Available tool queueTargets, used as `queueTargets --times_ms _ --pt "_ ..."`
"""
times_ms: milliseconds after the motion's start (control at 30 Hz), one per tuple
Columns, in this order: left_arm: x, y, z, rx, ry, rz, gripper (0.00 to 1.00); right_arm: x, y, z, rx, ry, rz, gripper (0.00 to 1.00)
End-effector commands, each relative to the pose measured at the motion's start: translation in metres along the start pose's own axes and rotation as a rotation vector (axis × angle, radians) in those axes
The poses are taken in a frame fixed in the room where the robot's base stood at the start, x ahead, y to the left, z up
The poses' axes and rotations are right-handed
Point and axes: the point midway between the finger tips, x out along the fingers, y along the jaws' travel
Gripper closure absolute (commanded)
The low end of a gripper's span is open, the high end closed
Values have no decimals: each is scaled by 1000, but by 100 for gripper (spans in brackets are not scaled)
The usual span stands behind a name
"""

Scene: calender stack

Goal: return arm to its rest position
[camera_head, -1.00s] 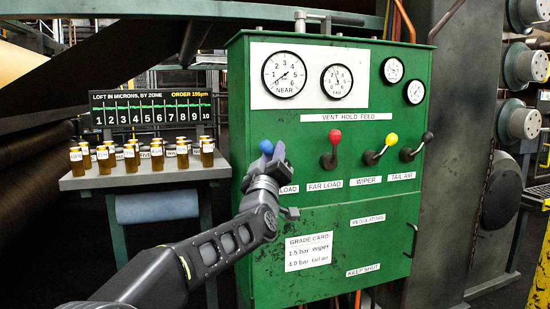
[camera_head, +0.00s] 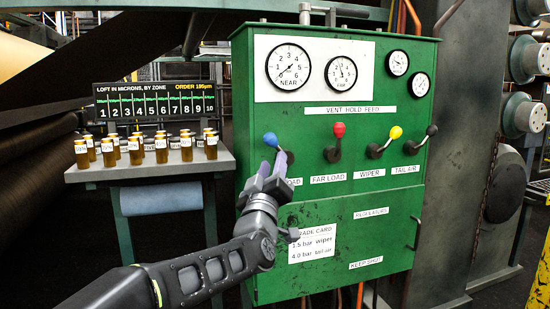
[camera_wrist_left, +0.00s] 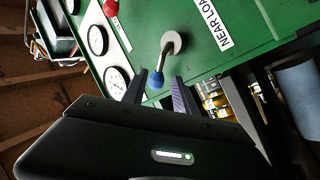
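My left gripper (camera_head: 276,168) is in front of the green cabinet (camera_head: 340,205), just below the blue-knobbed lever (camera_head: 270,139) at the left of the lever row. In the left wrist view the two fingers (camera_wrist_left: 160,92) stand apart with nothing clamped. The blue knob (camera_wrist_left: 157,79) shows between and just beyond their tips; I cannot tell if it touches either finger. The gripper covers part of the near load label. My left arm (camera_head: 200,270) reaches in from the lower left. My right gripper is not in view.
Red (camera_head: 339,130), yellow (camera_head: 396,132) and black (camera_head: 431,130) knobbed levers stand to the right, below several gauges (camera_head: 289,64). At left, a side table (camera_head: 110,173) holds several amber bottles (camera_head: 161,148) before a loft display (camera_head: 155,103).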

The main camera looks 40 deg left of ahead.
Motion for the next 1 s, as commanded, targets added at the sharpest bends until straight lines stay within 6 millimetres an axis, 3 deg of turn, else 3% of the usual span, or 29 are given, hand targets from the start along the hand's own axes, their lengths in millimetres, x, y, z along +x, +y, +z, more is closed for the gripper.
queueTargets --times_ms 667,767,867,967,1000 --pt "-2 0 6 15 -23 0 65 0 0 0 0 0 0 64" --pt "-8 -3 29 35 -84 -2 65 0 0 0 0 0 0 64" --pt "-17 -11 72 59 -180 -9 65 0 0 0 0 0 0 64" --pt "-32 -22 133 85 -307 -19 65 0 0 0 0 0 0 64" --pt "-41 -28 161 96 -367 -23 65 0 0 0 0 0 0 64"
